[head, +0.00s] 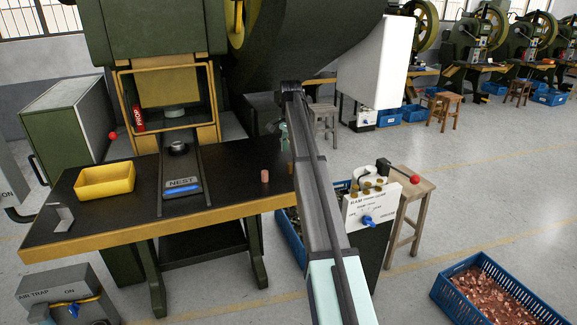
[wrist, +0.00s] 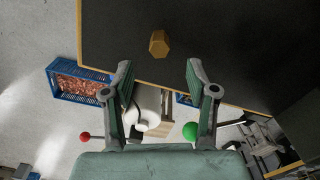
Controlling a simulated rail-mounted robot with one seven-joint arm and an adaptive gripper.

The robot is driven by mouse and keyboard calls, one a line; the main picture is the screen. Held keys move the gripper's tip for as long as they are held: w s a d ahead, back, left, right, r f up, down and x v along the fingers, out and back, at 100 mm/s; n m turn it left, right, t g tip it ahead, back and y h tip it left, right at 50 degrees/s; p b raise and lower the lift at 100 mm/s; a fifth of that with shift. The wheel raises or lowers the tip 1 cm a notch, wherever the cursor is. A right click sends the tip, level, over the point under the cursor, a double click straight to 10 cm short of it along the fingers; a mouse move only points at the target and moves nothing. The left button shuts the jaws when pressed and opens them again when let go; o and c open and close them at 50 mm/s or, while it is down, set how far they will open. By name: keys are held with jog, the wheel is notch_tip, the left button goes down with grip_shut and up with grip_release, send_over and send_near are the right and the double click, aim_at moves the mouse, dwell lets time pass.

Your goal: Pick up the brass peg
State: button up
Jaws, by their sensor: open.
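The brass peg (wrist: 159,43) shows in the wrist view as a small golden-brown piece with a six-sided outline on the black tabletop. In the head view my gripper (head: 284,137) is mostly hidden behind my arm.
The black table (head: 230,160) has a yellow front edge and carries a yellow bin (head: 105,181), a NEST slide (head: 181,185) and a grey bracket (head: 63,217). The press stands behind. A control box (head: 372,207), stool (head: 410,210) and blue crate of copper pieces (head: 490,290) are right.

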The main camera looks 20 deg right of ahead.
jog(key=shift+s+f+p, duration=0.15)
jog(key=shift+f+p, duration=0.25)
jog(key=shift+f, duration=0.5)
jog(key=shift+f+p, duration=0.8)
jog(key=shift+f, duration=1.35)
grip_shut()
